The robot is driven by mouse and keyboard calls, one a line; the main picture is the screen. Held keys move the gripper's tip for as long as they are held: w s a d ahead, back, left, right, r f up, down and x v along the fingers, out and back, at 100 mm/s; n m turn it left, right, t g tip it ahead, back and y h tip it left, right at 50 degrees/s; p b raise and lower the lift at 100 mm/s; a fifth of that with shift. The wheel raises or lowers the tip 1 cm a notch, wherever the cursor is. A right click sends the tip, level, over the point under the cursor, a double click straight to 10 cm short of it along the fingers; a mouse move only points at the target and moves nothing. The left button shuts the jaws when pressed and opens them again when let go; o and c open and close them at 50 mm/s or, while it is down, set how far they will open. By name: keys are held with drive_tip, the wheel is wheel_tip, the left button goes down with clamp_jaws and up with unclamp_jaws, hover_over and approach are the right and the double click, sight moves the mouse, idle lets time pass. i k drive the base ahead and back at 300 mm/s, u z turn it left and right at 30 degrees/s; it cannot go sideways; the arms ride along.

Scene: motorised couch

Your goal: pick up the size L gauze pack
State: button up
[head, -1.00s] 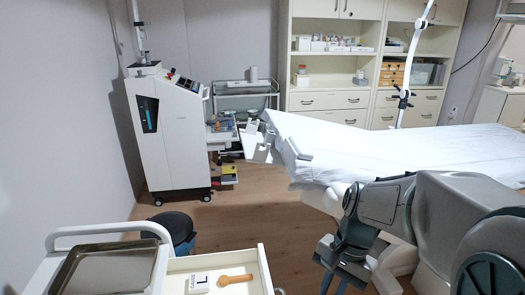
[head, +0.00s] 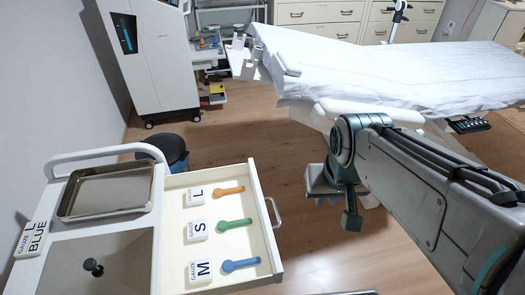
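The size L gauze pack (head: 195,196) is a small white block marked "GAUZE L". It lies flat in the open cart drawer (head: 205,284), at its far end, beside an orange spoon-shaped item (head: 228,190). The S pack (head: 197,231) and the M pack (head: 199,271) lie nearer in the same drawer. My gripper (head: 335,205) hangs at the end of my arm, right of the drawer and well apart from the packs. Its fingers are small and dark here, and their opening does not show clearly.
A green item (head: 234,226) and a blue item (head: 240,264) lie beside the packs. A stool (head: 165,148) and the couch (head: 390,65) stand beyond.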

sight(196, 196)
drive_tip(key=u, duration=2.65)
drive_tip(key=k, duration=1.05)
drive_tip(key=z, duration=1.3)
drive_tip(key=i, duration=0.5)
drive_tip(key=z, duration=0.05)
